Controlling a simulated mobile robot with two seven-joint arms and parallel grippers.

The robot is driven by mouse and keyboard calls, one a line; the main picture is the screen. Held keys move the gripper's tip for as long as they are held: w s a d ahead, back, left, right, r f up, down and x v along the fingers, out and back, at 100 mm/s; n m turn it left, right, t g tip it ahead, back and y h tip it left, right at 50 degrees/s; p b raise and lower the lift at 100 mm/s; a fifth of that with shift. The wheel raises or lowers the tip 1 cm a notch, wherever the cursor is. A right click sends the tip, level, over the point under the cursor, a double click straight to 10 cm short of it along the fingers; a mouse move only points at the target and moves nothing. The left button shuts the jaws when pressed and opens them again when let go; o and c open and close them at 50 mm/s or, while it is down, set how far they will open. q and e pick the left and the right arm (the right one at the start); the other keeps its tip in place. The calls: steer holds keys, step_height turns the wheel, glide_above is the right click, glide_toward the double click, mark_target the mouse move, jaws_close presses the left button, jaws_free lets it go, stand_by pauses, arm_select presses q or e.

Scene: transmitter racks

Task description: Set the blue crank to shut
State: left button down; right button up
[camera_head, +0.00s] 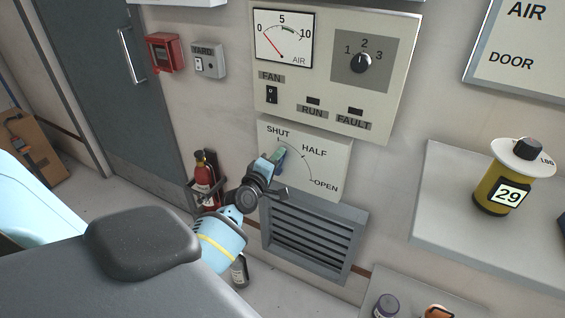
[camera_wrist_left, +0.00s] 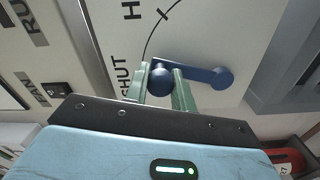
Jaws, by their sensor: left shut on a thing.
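The blue crank (camera_wrist_left: 207,75) shows in the left wrist view. Its round knob sits between the two green fingers of my left gripper (camera_wrist_left: 160,88), and its arm runs from there to the round hub on the right. The knob end lies beside the word SHUT, near that end of the printed arc. In the head view my left gripper (camera_head: 279,157) is shut at the dial plate (camera_head: 325,170), just below SHUT, and hides most of the crank. The plate is also marked HALF and OPEN. My right gripper is not in view.
A louvred vent (camera_head: 312,240) sits below the plate. A panel (camera_head: 335,95) with a gauge and a selector knob is above it. A fire extinguisher (camera_head: 203,180) hangs to the left. A shelf (camera_head: 450,215) with a yellow canister (camera_head: 497,192) stands to the right.

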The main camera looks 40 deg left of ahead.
arm_select(q)
steer(key=shift+s+a+r+n, duration=0.15)
steer(key=shift+a+r+n, duration=0.05)
steer(key=shift+a+n, duration=0.55)
steer(key=shift+s+a+r+n, duration=0.15)
steer(key=shift+a+n, duration=0.4)
steer(key=shift+n, duration=0.3)
steer(key=c, duration=1.2)
jaws_free()
steer(key=shift+f, duration=0.1)
steer(key=shift+o, duration=0.2)
steer(key=v, duration=0.7)
steer(key=shift+s+p, duration=0.3)
steer(key=shift+s, duration=0.1)
